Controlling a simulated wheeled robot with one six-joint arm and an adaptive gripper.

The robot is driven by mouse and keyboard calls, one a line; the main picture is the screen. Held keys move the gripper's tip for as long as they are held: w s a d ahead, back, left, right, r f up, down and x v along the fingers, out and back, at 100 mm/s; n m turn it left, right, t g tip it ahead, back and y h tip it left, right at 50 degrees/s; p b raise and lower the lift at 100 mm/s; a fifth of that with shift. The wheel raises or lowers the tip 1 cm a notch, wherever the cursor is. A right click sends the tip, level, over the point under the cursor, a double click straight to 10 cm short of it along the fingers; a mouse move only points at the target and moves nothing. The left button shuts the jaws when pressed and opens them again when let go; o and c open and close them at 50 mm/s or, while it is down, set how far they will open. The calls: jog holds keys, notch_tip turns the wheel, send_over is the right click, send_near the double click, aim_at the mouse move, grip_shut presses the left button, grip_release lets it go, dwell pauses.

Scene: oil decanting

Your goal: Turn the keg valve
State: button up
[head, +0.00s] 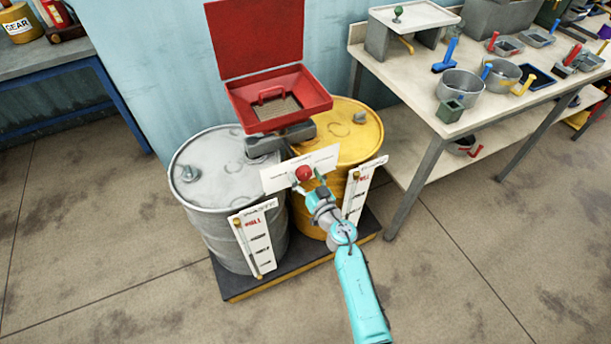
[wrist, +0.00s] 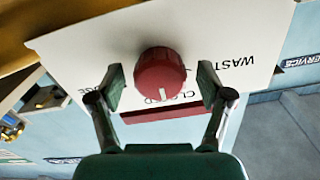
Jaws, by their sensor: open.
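The keg valve is a round red knob (head: 303,173) on a white label plate (head: 278,180) between the two drums. In the wrist view the red knob (wrist: 160,75) has a white mark pointing toward the word "CLOSED", and the plate (wrist: 90,52) also reads "WASTE". My gripper (wrist: 160,85) is open, with one finger on each side of the knob. A gap shows between each finger and the knob. In the head view my gripper (head: 312,180) reaches the knob from the lower right.
A grey drum (head: 215,165) and a yellow drum (head: 355,140) stand on a low dark pallet (head: 250,285). An open red box (head: 265,100) sits above them. A workbench (head: 410,80) with several pans and tools stands right. The floor in front is clear.

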jog(key=c, duration=1.2)
jog(key=shift+o, duration=0.2)
jog(key=shift+n, duration=0.4)
jog(key=n, duration=1.3)
